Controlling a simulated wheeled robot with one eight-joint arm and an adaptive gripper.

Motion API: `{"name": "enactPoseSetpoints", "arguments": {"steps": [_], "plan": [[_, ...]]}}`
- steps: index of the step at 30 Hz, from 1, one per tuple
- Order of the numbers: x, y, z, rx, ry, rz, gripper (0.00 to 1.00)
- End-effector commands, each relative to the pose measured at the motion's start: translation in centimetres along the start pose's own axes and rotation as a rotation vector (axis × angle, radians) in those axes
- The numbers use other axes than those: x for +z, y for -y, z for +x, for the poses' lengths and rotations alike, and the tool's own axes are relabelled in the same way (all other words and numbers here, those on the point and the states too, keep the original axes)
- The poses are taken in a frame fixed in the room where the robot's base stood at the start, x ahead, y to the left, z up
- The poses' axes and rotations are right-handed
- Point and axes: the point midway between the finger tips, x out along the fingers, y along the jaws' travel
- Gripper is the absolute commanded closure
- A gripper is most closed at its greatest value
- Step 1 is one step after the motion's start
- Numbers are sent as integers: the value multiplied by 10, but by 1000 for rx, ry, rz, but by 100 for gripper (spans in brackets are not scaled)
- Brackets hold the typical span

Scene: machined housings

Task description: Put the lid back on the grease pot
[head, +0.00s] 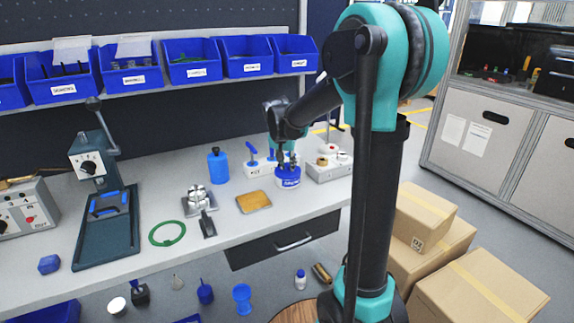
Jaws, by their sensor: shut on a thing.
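The grease pot (289,182), blue with a white label band, stands upright on the bench near its front right part. My gripper (288,163) points down directly over the pot, its fingers close together at the pot's top. It is shut on what seems to be the blue lid, mostly hidden by the fingers. At this size I cannot tell whether the lid is seated on the rim or just above it.
Blue bins (190,62) hang above. Cardboard boxes (470,285) stand right.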

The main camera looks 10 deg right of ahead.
Motion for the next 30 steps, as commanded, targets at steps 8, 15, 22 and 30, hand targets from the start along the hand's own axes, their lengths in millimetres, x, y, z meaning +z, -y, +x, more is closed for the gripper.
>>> {"name": "enactPoseSetpoints", "arguments": {"steps": [8,15,22,30], "plan": [[0,0,0,0,0,0,73],[0,0,0,0,0,0,54],[0,0,0,0,0,0,41],[0,0,0,0,0,0,33]]}}
